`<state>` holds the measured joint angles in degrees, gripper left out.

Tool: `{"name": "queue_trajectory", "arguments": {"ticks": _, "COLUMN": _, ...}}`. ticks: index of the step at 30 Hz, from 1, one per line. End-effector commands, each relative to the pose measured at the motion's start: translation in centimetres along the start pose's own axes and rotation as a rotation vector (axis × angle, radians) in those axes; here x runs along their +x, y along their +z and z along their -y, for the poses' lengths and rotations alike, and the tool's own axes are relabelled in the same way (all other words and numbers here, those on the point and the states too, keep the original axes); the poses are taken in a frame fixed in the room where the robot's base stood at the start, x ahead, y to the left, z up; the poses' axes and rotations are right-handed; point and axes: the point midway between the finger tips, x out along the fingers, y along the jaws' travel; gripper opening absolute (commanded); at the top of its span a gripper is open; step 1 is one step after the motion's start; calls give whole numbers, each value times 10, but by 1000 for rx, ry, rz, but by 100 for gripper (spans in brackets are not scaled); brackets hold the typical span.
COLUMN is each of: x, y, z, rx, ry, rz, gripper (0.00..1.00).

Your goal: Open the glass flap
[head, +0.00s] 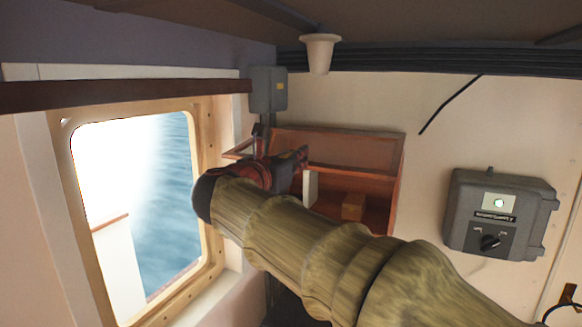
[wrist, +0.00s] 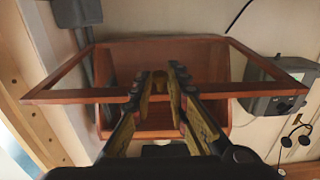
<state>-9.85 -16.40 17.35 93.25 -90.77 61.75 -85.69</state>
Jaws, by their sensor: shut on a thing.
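The glass flap (head: 352,173) is a clear pane in a reddish wooden frame on a wall cabinet (head: 398,190). It stands out from the cabinet, swung open, and its near rail (wrist: 75,96) crosses the wrist view from left to right. My gripper (head: 285,170) is at this rail, shut on the flap's frame; in the wrist view the fingers (wrist: 160,80) reach over the rail near its middle. The exact contact is partly hidden by the fingers. My arm covers the cabinet's lower left part in the head view.
A small brown block (head: 353,206) sits inside the cabinet. A grey control box (head: 500,215) is on the wall to the right. A window (head: 150,210) and a grey junction box (head: 268,90) with conduit are at the left. A white lamp (head: 320,52) hangs above.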

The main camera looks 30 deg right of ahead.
Motion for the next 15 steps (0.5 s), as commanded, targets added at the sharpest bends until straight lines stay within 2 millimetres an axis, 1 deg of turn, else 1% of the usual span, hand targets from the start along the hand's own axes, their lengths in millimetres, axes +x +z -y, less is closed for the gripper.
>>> {"name": "queue_trajectory", "arguments": {"ticks": 1, "x": 1, "y": 11, "z": 1, "rx": 1, "ry": -4, "rz": -22, "gripper": 0}}
{"name": "queue_trajectory", "arguments": {"ticks": 6, "x": 1, "y": 24, "z": 2, "rx": 0, "ry": -4, "rz": -77, "gripper": 0}}
{"name": "queue_trajectory", "arguments": {"ticks": 10, "x": 1, "y": 31, "z": 2, "rx": 1, "ry": -3, "rz": -94, "gripper": 0}}
{"name": "queue_trajectory", "arguments": {"ticks": 15, "x": 0, "y": 34, "z": 3, "rx": 3, "ry": -1, "rz": -103, "gripper": 0}}
